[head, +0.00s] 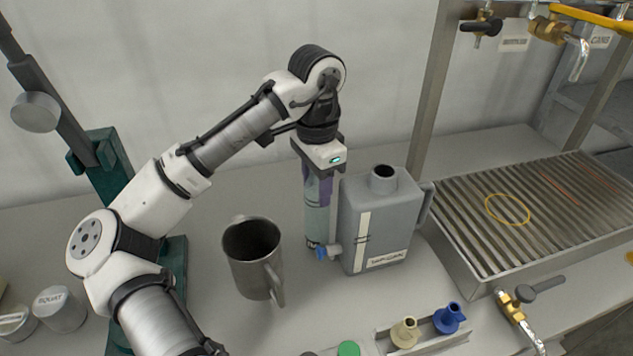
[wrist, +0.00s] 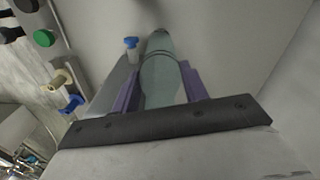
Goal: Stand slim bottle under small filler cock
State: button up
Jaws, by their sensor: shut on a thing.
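My gripper (head: 319,178) points down and is shut on the slim bottle (head: 316,214), a pale grey-green, see-through bottle. It hangs upright close to the left side of the grey can, and I cannot tell whether its base touches the bench. In the wrist view the slim bottle (wrist: 162,72) lies between the purple fingers of my gripper (wrist: 160,88). The small filler cock (head: 482,27), with a black handle, is at the top right beside a label too small to read surely. A larger brass cock (head: 562,36) is right of it, near a "CANS" label.
The grey can (head: 378,225) stands right beside the bottle; a small blue-handled tap (head: 322,253) is at its lower left. A metal jug (head: 252,258) stands left. The slatted drip tray (head: 535,205) holds a yellow ring (head: 507,209). Funnels (head: 447,318) stand in front.

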jog(key=shift+f, duration=0.2)
jog(key=o, duration=1.2)
